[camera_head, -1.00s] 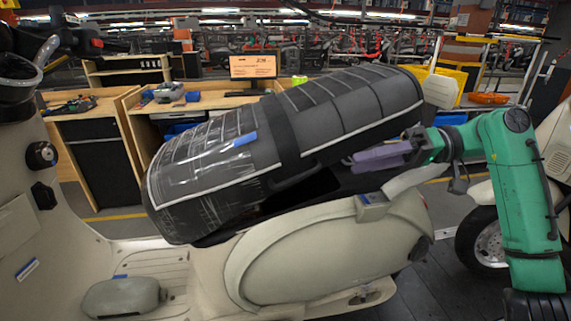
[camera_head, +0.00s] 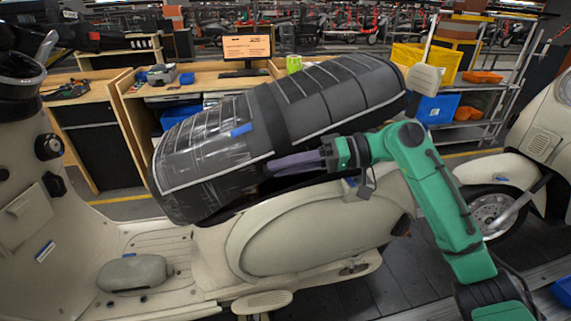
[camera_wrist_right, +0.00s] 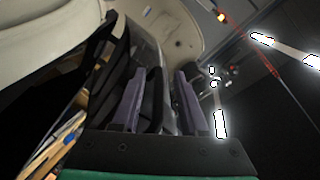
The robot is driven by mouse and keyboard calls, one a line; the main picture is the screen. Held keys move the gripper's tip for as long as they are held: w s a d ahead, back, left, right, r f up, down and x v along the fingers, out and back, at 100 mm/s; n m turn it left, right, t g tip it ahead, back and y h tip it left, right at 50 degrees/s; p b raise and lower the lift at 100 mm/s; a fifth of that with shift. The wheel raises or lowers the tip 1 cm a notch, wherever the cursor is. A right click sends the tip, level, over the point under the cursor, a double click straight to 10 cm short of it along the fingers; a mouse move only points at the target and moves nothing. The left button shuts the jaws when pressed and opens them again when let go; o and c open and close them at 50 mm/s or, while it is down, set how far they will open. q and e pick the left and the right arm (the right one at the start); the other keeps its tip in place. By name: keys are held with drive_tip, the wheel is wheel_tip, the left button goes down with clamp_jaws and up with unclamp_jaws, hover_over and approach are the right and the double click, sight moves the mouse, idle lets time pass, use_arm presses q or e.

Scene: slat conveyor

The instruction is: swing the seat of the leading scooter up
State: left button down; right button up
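The cream scooter (camera_head: 315,235) fills the middle of the head view. Its long black seat (camera_head: 340,92), partly wrapped in clear film, is tilted, with a dark gap between it and the body. My right gripper (camera_head: 270,165) reaches in from the right at the seat's lower near edge, by the strap around its middle. In the right wrist view, the purple fingers (camera_wrist_right: 160,78) stand apart, with a black strap-like part (camera_wrist_right: 153,100) between them. I cannot tell whether they touch it. My left gripper is out of view.
A second cream scooter (camera_head: 542,125) stands at the right edge. Workbenches (camera_head: 130,85) with a monitor (camera_head: 247,48) stand behind the seat. A rack with a yellow crate (camera_head: 428,62) and a blue bin (camera_head: 437,108) is at the back right.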

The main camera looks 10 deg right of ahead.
drive_tip(key=shift+w, duration=0.1)
clamp_jaws()
idle(1.2)
